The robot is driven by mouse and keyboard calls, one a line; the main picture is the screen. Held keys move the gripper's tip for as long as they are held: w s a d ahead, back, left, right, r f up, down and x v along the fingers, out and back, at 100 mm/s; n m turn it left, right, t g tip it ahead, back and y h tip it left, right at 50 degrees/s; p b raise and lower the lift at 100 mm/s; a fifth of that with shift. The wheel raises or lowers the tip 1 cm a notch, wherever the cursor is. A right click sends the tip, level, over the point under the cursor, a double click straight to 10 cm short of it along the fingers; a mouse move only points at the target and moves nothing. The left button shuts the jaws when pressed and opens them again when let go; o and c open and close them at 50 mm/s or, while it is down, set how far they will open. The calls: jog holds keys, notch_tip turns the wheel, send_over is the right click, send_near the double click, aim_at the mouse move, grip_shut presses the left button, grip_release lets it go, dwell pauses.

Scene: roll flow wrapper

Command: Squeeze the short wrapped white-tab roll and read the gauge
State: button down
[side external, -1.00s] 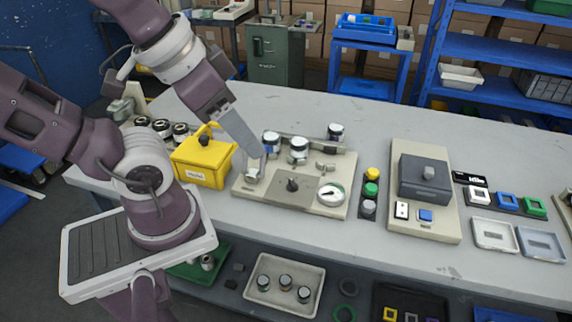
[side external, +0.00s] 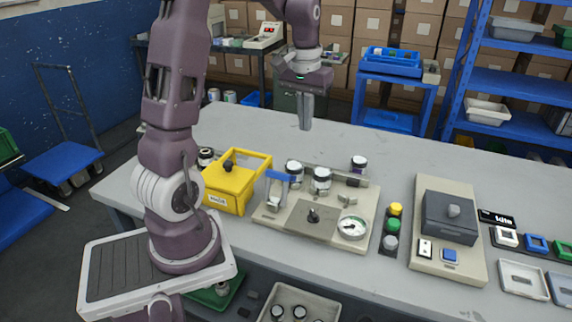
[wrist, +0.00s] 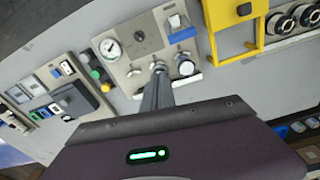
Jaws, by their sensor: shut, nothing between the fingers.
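My gripper (side external: 305,112) is shut and empty, pointing down above the back of the table, behind the beige test panel (side external: 268,217). In the wrist view its fingers (wrist: 156,98) are together. The round white gauge (side external: 352,227) is at the panel's front right, also in the wrist view (wrist: 111,49); its reading is too small to tell. A left roll (side external: 294,172), a middle roll (side external: 321,178) and a right roll (side external: 358,165) stand along the panel's back. I cannot tell which is the short white-tab one. A blue-topped fixture (side external: 277,179) stands at the panel's left.
A yellow box (side external: 229,190) stands left of the panel, close to it. Coloured buttons (side external: 391,226), a dark-grey box on a beige base (side external: 451,217) and trays (side external: 524,279) lie to the right. The table behind the panel is clear.

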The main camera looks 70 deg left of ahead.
jog(key=a+f+n+g, duration=0.1)
jog(key=a+f, duration=0.5)
jog(key=a, duration=0.1)
jog(key=shift+n+h, duration=0.3)
jog(key=shift+s+a+f, duration=0.1)
jog(key=shift+f, duration=0.05)
jog(key=s+d+f, duration=0.3)
jog(key=f, duration=0.5)
jog(key=shift+f, duration=0.2)
